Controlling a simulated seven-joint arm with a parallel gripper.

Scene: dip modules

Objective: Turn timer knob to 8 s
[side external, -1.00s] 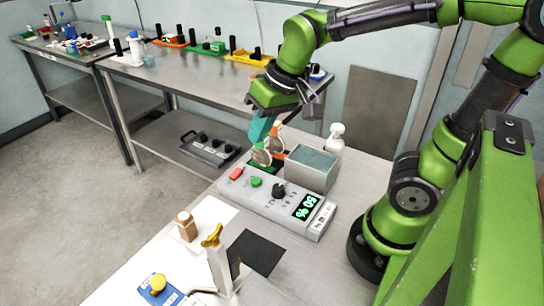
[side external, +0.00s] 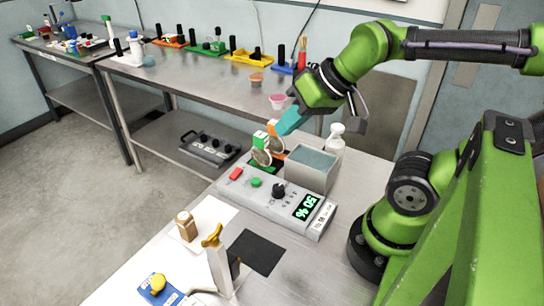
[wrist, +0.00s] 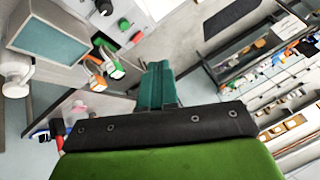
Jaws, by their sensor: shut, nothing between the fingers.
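The grey control box (side external: 262,208) sits on the near table with a red button (side external: 236,174), a green button (side external: 256,182), a black knob (side external: 279,190) and a lit green display (side external: 307,207). The display digits look like "50" with a sign after them, but they are small and slanted. In the wrist view the knob (wrist: 104,7) shows at the top edge. My gripper (side external: 281,130) has teal fingers, shut and empty, above and behind the box, apart from the knob. Its fingers also show in the wrist view (wrist: 157,85).
In front are a brown bottle (side external: 186,226), a yellow-topped stand (side external: 215,245) and a black mat (side external: 256,252). A back bench carries colored racks.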

